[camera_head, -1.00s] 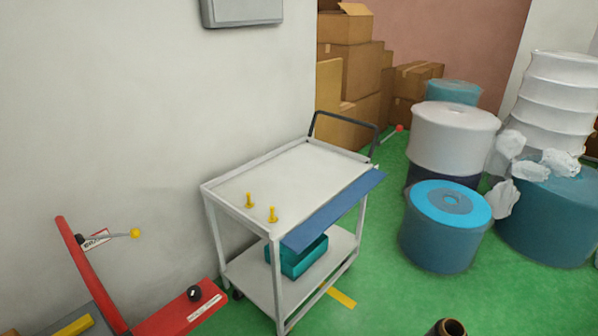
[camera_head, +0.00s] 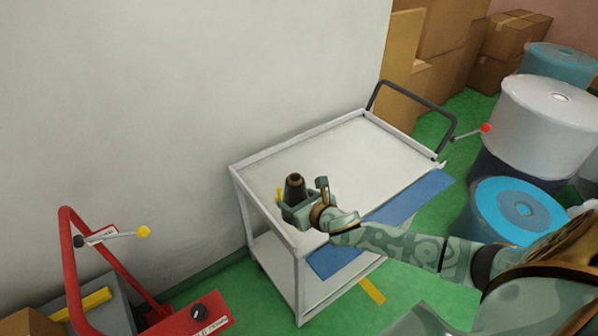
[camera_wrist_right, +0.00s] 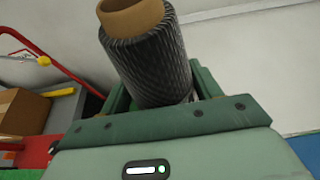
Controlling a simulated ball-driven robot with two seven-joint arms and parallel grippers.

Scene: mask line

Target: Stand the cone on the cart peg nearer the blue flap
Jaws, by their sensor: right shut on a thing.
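The dark cone (camera_head: 295,188) has a brown end and stands roughly upright, narrow end up, over the near end of the white cart (camera_head: 330,150). My right gripper (camera_head: 305,203) is shut on it. In the right wrist view the cone (camera_wrist_right: 150,65) shows a ribbed dark winding and a tan tube end between the fingers. One yellow peg (camera_head: 279,195) shows just left of the gripper. The peg nearer the blue flap (camera_head: 430,185) is hidden behind the gripper and cone. I cannot tell whether the cone touches a peg. My left gripper is out of view.
A red frame with a yellow-knobbed lever (camera_head: 143,232) stands at the lower left. Blue and white drums (camera_head: 520,215) stand at the right. A wall runs behind the cart, and cartons (camera_head: 440,45) stand beyond its black handle (camera_head: 415,95).

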